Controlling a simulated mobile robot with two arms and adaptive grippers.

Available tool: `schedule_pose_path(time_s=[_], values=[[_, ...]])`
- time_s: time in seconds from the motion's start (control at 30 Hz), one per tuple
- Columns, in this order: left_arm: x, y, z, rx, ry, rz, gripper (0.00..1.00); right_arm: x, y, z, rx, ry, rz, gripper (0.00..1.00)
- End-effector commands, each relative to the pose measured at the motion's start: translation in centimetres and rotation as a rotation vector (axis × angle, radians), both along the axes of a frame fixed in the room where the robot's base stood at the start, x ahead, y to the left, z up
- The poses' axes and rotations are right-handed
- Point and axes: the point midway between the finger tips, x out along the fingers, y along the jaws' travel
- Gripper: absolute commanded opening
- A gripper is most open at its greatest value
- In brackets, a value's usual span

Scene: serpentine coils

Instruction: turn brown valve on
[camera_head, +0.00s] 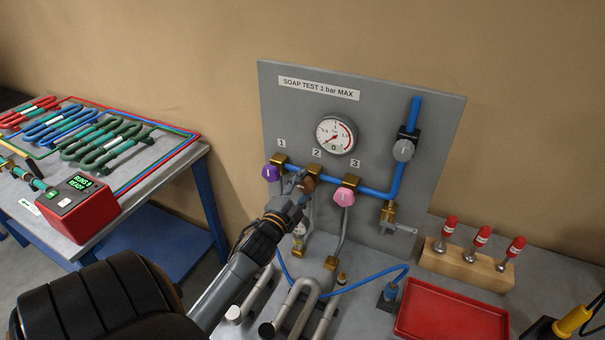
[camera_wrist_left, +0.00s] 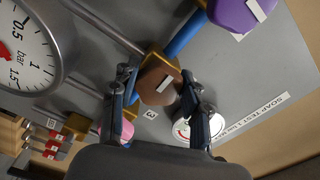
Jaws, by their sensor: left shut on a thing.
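The brown valve knob (camera_head: 310,184) sits under label 2 on the blue pipe of the grey test panel, partly hidden by my gripper. My left gripper (camera_head: 301,182) is at the knob, reaching in from the lower left. In the left wrist view, the brown knob (camera_wrist_left: 159,85) with its white mark lies between the two fingers (camera_wrist_left: 158,86), and the gripper is shut on it. The mark runs slanted in that view. My right gripper is not in view.
A purple knob (camera_head: 270,172) and a pink knob (camera_head: 345,197) flank the brown one closely. The gauge (camera_head: 336,134) above has its needle near 0. A red tray (camera_head: 452,312) and a wooden block (camera_head: 466,262) with red-capped pieces stand at right.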

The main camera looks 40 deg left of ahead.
Motion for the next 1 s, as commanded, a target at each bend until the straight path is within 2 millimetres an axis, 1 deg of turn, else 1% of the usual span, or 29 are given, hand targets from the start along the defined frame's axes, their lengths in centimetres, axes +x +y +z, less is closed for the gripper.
schedule_pose_path(time_s=[0.03, 1.0], values=[[0.0, 0.1, 0.2, -0.044, -0.017, 0.002, 0.14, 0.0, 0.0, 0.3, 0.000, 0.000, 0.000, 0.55], [0.2, -0.4, -0.2, -0.923, -0.296, 0.000, 0.14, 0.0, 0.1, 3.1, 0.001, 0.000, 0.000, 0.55]])
